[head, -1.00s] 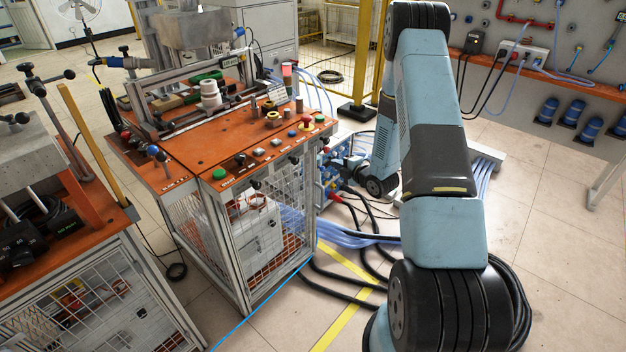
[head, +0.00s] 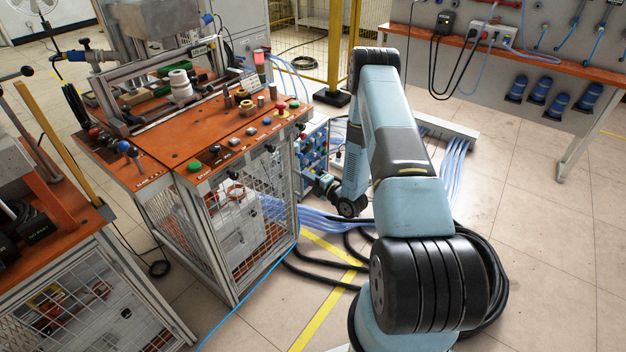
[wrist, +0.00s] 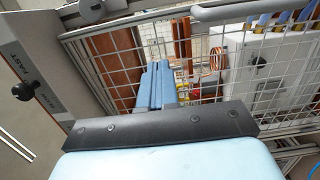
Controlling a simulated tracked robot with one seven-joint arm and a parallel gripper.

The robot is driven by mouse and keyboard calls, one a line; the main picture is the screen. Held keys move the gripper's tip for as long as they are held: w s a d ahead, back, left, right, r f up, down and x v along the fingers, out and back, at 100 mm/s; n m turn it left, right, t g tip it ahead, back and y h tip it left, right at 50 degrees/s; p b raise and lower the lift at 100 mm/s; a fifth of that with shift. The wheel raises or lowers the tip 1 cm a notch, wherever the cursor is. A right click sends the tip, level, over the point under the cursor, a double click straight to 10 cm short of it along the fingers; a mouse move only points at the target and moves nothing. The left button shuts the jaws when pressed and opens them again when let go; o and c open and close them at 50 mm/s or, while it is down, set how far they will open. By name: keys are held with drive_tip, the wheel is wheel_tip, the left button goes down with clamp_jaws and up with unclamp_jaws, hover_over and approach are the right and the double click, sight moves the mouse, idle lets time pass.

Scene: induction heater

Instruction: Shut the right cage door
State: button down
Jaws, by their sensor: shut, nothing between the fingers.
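The cage under the orange-topped heater bench has wire mesh sides. The right mesh door (head: 262,228) is at its front right in the head view, and mesh in a grey frame (wrist: 262,62) fills much of the wrist view. I cannot tell how far the door stands open. My gripper (wrist: 160,68) shows in the wrist view as two blue fingers pressed together, empty, in front of the mesh. Whether they touch the mesh is unclear. In the head view my wrist is low, just right of the cage, and the fingers are hard to make out.
The orange bench top (head: 200,146) carries buttons and knobs above the door. Black hoses (head: 325,277) and blue cables (head: 340,216) lie on the floor right of the cage. A second mesh bench (head: 85,300) stands left. Open floor (head: 540,230) is at right.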

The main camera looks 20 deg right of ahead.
sight(285, 162)
drive_tip(key=x, duration=0.9)
drive_tip(key=shift+w, duration=0.1)
drive_tip(key=shift+a, duration=0.1)
